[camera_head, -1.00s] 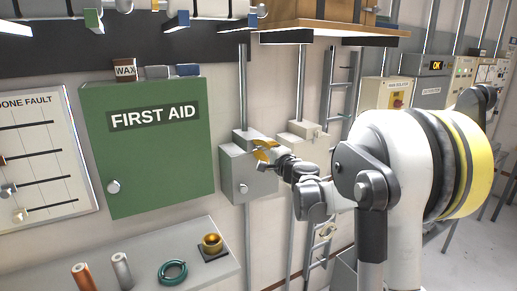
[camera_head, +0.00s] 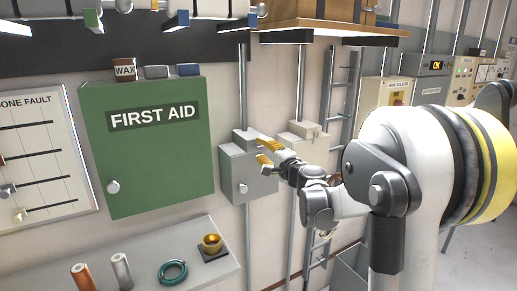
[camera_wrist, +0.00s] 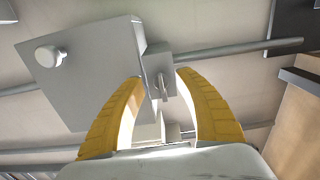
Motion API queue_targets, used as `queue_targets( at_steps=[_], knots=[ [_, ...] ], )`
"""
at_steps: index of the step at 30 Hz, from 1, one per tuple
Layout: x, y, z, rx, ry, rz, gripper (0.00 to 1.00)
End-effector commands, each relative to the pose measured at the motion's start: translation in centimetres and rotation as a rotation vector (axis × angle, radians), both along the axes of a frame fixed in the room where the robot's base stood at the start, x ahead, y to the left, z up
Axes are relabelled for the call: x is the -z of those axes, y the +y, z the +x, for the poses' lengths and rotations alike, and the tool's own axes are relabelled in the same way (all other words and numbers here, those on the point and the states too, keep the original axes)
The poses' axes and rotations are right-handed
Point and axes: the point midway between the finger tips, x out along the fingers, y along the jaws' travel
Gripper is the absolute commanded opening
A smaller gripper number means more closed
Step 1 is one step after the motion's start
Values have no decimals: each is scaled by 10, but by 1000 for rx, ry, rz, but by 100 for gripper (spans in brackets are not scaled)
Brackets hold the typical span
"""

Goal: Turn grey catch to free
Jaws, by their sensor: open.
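A grey box (camera_head: 240,176) with a round knob on its front is mounted on the wall, with a small grey block (camera_head: 243,136) at its top. In the wrist view this block (camera_wrist: 157,62) sits at the box's edge and bears a small grey tab, likely the catch (camera_wrist: 162,88). My gripper (camera_head: 263,151) is at the box's right upper side, its yellow fingers apart. In the wrist view my gripper (camera_wrist: 160,78) has a finger on either side of the tab, with gaps. Whether a fingertip touches the block cannot be told.
A green first aid cabinet (camera_head: 150,155) is left of the box. A second, paler box (camera_head: 303,133) on a pipe is to the right. A shelf (camera_head: 140,259) with a teal ring and a brass cup lies below. A wooden shelf (camera_head: 325,27) overhangs above.

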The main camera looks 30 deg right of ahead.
Motion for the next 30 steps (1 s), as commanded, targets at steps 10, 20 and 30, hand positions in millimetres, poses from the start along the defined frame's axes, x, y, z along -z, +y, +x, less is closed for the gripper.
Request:
queue_targets(
  at_steps=[10, 20, 30],
  knots=[
    [0, -3, -75, 3, 0, 0, 40],
    [0, -3, -95, 1, 0, 0, 40],
    [0, -3, -95, 0, 0, 0, 40]
  ],
)
